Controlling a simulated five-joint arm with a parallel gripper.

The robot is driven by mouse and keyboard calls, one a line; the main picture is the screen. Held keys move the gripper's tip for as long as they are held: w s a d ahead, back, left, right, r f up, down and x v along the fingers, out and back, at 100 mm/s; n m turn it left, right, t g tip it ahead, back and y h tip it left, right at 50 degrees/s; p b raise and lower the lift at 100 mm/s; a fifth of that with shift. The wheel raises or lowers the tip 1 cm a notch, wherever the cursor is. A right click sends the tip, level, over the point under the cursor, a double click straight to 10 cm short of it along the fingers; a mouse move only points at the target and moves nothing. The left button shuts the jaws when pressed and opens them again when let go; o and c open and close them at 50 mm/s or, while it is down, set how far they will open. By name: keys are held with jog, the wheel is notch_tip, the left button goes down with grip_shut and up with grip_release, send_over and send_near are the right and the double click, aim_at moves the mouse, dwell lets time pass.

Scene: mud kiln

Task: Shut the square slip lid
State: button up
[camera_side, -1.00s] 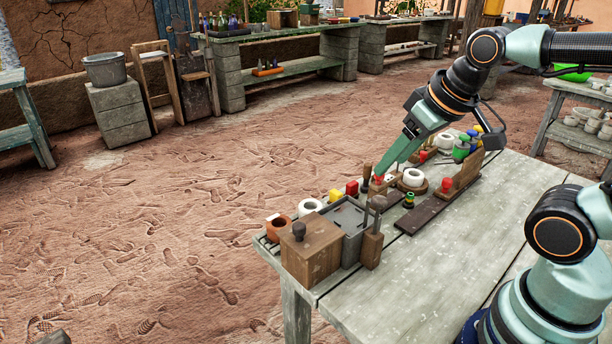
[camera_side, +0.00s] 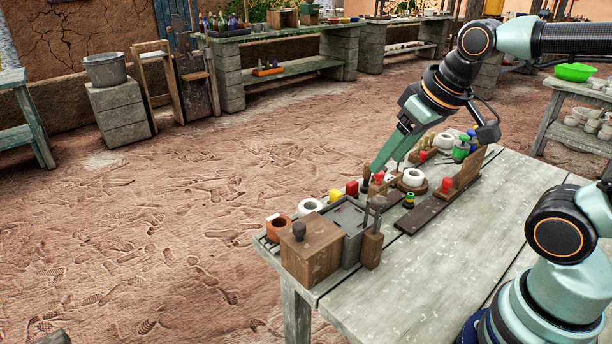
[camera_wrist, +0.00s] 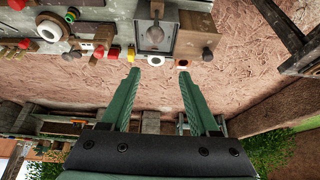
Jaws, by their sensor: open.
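A wooden box (camera_side: 311,252) with a square top and a dark round knob (camera_side: 299,231) stands at the table's near left corner. It also shows in the wrist view (camera_wrist: 196,42). I cannot tell whether its top is the slip lid. A grey square box (camera_side: 350,213) with a flat grey inside stands against it, and shows in the wrist view (camera_wrist: 154,38). My gripper (camera_side: 376,168) is open and empty, beyond the grey box in the side view. In the wrist view its fingertips (camera_wrist: 160,80) are apart, with bare ground between them.
A wooden block with an upright handle (camera_side: 372,245) stands beside the grey box. An orange pot (camera_side: 278,228), a white ring (camera_side: 309,207), and yellow and red blocks line the far edge. Several pegs and tools crowd the back. The table's front right is clear.

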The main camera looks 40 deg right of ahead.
jog(key=w+a+r+m+g, duration=0.1)
jog(key=w+a+g, duration=0.2)
jog(key=w+a, duration=0.2)
jog(key=m+g, duration=0.1)
jog(key=g, duration=0.1)
send_near(300, 225)
notch_tip(300, 225, down, 9)
jog(key=shift+w+a+r, duration=0.1)
jog(key=shift+w+r, duration=0.05)
grip_shut()
dwell(0.3)
jog(key=shift+r, duration=0.1)
dwell(1.2)
